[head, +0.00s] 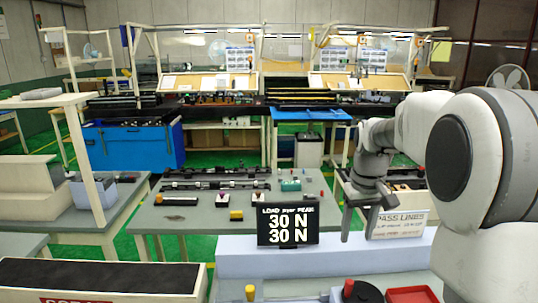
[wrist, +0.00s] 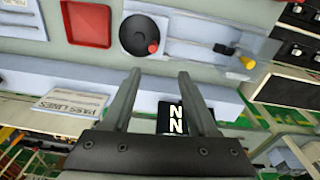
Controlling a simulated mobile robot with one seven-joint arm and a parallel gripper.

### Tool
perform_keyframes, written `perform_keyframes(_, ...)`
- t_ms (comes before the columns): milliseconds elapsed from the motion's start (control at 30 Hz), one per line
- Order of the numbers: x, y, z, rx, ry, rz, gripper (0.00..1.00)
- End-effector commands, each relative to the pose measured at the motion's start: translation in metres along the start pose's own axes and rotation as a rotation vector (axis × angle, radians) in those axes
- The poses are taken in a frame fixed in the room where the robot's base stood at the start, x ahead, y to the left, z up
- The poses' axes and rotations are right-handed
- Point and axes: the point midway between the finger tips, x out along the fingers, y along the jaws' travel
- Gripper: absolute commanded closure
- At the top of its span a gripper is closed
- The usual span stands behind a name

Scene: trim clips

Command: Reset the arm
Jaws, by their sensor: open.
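My gripper (head: 359,228) hangs below my arm at the right of the head view, fingers pointing down. It is open, and nothing shows between its fingers. In the wrist view my gripper (wrist: 160,76) shows two parallel grey fingers set apart. In the head view it is just right of a black display (head: 288,226) reading "LOAD PEAK 30 N 30 N"; I cannot tell the gap in depth. In the wrist view part of the display (wrist: 171,118) shows between and behind the fingers.
A pale blue-grey fixture (head: 236,264) stands in front, with a yellow knob (head: 250,292), a black dial (head: 368,292) with a red knob, and a red tray (head: 412,295). A "PASS LINES" card (head: 400,224) stands close right of my gripper. A grey workbench (head: 215,224) holds small parts behind.

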Motion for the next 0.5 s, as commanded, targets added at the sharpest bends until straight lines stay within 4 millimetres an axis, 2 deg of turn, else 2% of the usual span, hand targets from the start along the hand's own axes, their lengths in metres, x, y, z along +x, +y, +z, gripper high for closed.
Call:
perform_keyframes(33,-0.014,-0.008,0.011,0.001,0.026,0.006,0.41)
perform_keyframes(200,-0.043,-0.031,0.048,0.013,0.099,0.018,0.41)
perform_keyframes(500,-0.072,-0.065,0.121,0.037,0.230,0.027,0.41)
